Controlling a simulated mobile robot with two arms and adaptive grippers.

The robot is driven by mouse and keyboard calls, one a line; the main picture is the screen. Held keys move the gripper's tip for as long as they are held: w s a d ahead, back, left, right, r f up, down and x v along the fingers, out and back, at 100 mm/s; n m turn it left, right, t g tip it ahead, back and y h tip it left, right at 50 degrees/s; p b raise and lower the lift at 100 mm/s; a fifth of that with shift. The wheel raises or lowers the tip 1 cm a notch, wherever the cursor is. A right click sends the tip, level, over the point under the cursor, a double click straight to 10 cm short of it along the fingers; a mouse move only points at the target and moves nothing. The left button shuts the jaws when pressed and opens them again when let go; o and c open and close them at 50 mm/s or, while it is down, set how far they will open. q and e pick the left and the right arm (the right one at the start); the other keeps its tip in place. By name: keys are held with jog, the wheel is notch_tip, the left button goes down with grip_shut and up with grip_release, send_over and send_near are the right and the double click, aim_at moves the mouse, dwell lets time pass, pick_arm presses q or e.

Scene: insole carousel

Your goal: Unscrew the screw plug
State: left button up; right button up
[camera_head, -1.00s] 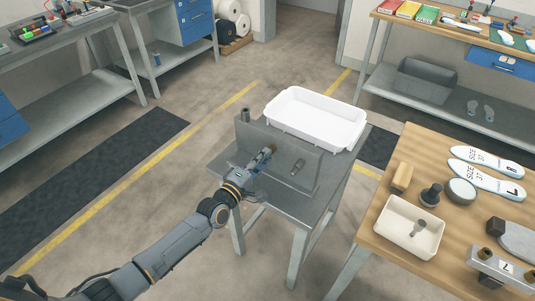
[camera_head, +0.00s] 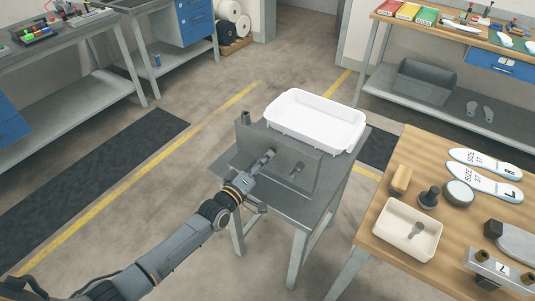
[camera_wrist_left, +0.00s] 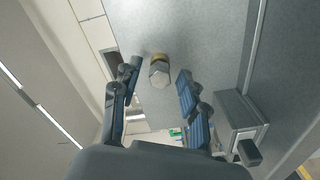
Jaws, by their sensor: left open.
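The screw plug (camera_wrist_left: 159,72) shows in the left wrist view as a grey hexagonal head with a brass-coloured collar, set on a flat grey panel. In the head view the panel (camera_head: 310,170) is the front of a grey box on a small metal stand; the plug is mostly hidden there by my gripper. My left gripper (camera_head: 268,158) is open in front of this panel. In the left wrist view its two fingers lie either side of the plug, with a gap on each side, apart from it. My right gripper is not in view.
A grey fitting (camera_head: 297,168) sticks out of the panel right of my gripper. A short pipe (camera_head: 246,118) stands at the box's left end. A wooden table (camera_head: 372,228) with insoles and a cream bin (camera_head: 381,224) is at right.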

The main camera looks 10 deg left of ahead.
pick_arm(q)
jog(key=m+p, duration=0.1)
jog(key=m, duration=1.7)
jog(key=shift+a, duration=0.1)
grip_shut()
jog(key=n+p, duration=0.1)
jog(key=n, duration=0.4)
jog(key=shift+n, duration=0.3)
jog(key=shift+s, duration=0.25)
jog(key=shift+p+v, duration=1.05)
jog(key=shift+v, duration=0.4)
